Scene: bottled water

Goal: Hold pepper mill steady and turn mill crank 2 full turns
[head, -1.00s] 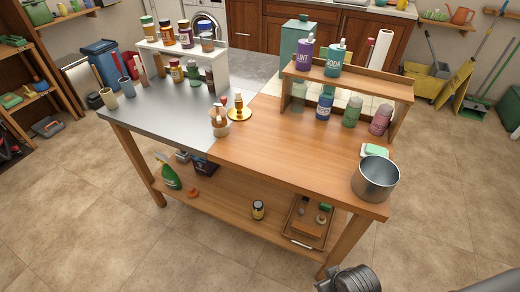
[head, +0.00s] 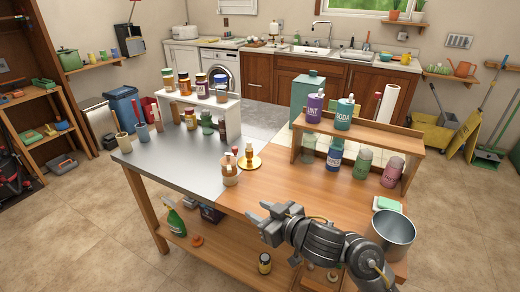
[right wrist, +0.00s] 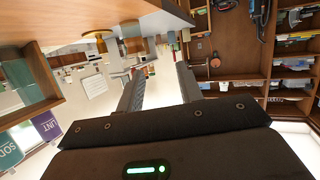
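I cannot pick out a pepper mill or its crank for certain. In the head view, a small amber item (head: 249,153) stands on a round gold dish (head: 250,163) near the table's middle. Beside it is a brownish cup (head: 230,173) with something upright in it. My right gripper (head: 266,220) is in front of the table's near edge, right of the cup and apart from it. The right wrist view shows its two fingers (right wrist: 160,70) spread with nothing between them. My left gripper is not in view.
A white rack (head: 212,103) with several jars stands at the back left. A wooden shelf (head: 370,130) with bottles stands on the right, and a metal pot (head: 390,232) sits at the right front corner. The wooden tabletop (head: 280,190) is clear in the middle.

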